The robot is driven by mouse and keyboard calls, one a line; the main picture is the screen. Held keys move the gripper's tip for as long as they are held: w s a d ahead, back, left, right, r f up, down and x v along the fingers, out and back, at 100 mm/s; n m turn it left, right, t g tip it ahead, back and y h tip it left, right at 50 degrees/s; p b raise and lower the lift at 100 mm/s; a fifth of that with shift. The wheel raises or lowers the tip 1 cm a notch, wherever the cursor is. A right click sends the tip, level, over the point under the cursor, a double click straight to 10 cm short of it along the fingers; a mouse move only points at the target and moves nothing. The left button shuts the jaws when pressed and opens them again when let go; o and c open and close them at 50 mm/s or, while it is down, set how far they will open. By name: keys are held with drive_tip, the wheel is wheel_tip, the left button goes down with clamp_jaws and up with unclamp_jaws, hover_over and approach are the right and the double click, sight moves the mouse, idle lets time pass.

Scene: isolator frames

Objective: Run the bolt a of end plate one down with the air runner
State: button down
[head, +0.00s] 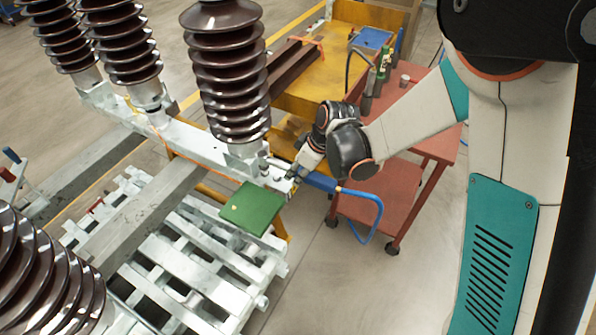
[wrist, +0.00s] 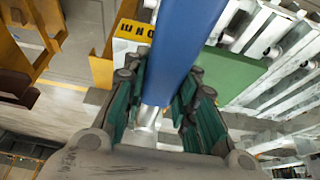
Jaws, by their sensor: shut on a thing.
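My gripper (head: 300,170) is at the near right end of the pale steel beam (head: 190,142), under the front brown insulator (head: 228,75). It is shut on the blue air runner (head: 320,182). In the wrist view the runner's blue body (wrist: 182,45) passes between the green-padded fingers (wrist: 160,105). The end plate (head: 278,176) at the beam's end is right beside the gripper. Bolt a cannot be made out, and I cannot tell whether the runner's tip touches it.
A blue hose (head: 378,212) loops down from the runner beside the red cart (head: 385,190). A green board (head: 253,208) lies on the galvanised frames (head: 200,260) below the beam end. A yellow bench (head: 310,75) stands behind. Another insulator (head: 45,275) is at lower left.

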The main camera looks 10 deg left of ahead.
drive_tip(key=shift+f+b, duration=1.4)
drive_tip(key=shift+b, duration=0.1)
idle(2.4)
drive_tip(key=shift+r, duration=0.15)
drive_tip(key=shift+r+p, duration=2.35)
drive_tip(key=shift+r, duration=1.05)
